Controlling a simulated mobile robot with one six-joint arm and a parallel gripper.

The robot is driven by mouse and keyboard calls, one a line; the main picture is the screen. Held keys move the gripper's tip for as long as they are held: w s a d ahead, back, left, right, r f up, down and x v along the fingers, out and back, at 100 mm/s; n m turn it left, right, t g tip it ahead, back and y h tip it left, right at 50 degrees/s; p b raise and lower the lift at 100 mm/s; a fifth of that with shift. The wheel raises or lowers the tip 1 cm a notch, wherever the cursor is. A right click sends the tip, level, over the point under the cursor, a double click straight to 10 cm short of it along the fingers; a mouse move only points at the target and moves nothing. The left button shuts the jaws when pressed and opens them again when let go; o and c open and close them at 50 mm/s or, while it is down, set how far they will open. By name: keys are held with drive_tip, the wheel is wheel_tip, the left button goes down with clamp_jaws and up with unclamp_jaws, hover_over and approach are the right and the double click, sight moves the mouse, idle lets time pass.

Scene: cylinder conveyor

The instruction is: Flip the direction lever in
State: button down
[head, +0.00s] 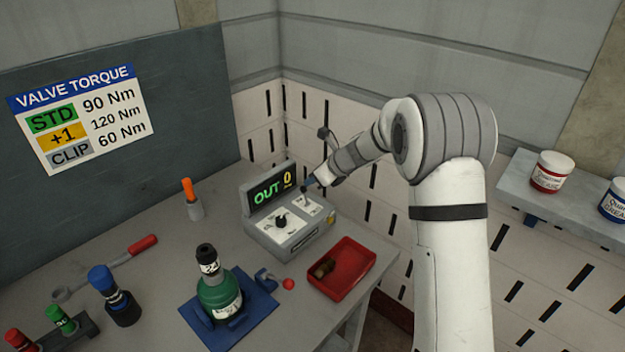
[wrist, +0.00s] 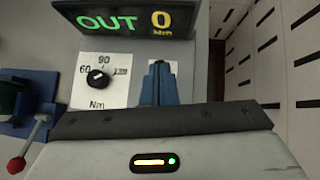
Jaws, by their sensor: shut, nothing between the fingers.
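The grey control box (head: 290,238) stands at the back of the bench, its display (head: 272,190) reading "OUT" and "0". The display (wrist: 125,20) also shows in the wrist view, reading "OUT 0 Nm". A black knob (wrist: 98,78) sits on a dial marked 60, 90 and a partly hidden 120. The direction lever (head: 304,190) stands on the right-hand plate of the box, close to my fingertips. My gripper (head: 309,182) is shut and empty over that plate. In the wrist view my blue fingers (wrist: 158,75) cover most of the plate, and the lever is hidden behind them.
A green cylinder (head: 218,296) stands in a blue fixture (head: 262,303) with a red-tipped handle (head: 288,284). A red tray (head: 355,262) holds a brownish part, right of it. A wrench (head: 110,265), coloured sockets and an orange-topped tool (head: 190,190) are at left.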

drive_tip(key=w+a+r+v, duration=0.1)
drive_tip(key=v, duration=1.1)
drive_tip(key=shift+d+r+b, duration=0.2)
drive_tip(key=shift+r+b, duration=0.25)
drive_tip(key=shift+r, duration=0.05)
drive_tip(key=s+d+n+h, duration=0.2)
drive_tip(key=s+d+n, duration=0.2)
drive_tip(key=s+n, duration=0.4)
drive_tip(key=s+d+f+n+h, duration=0.1)
drive_tip(key=s+d+n+h, duration=0.2)
drive_tip(key=s, duration=1.3)
drive_tip(key=s+d+n+g+h, duration=0.1)
drive_tip(key=s+d+n+h, duration=0.1)
drive_tip(key=s+d+n, duration=0.5)
drive_tip(key=s+n+b, duration=0.1)
drive_tip(key=s+n, duration=0.4)
drive_tip(key=shift+s+f+n+h, duration=0.15)
drive_tip(key=shift+s+n+h, duration=0.15)
drive_tip(key=shift+n+h, duration=0.1)
drive_tip(key=c, duration=2.2)
unclamp_jaws()
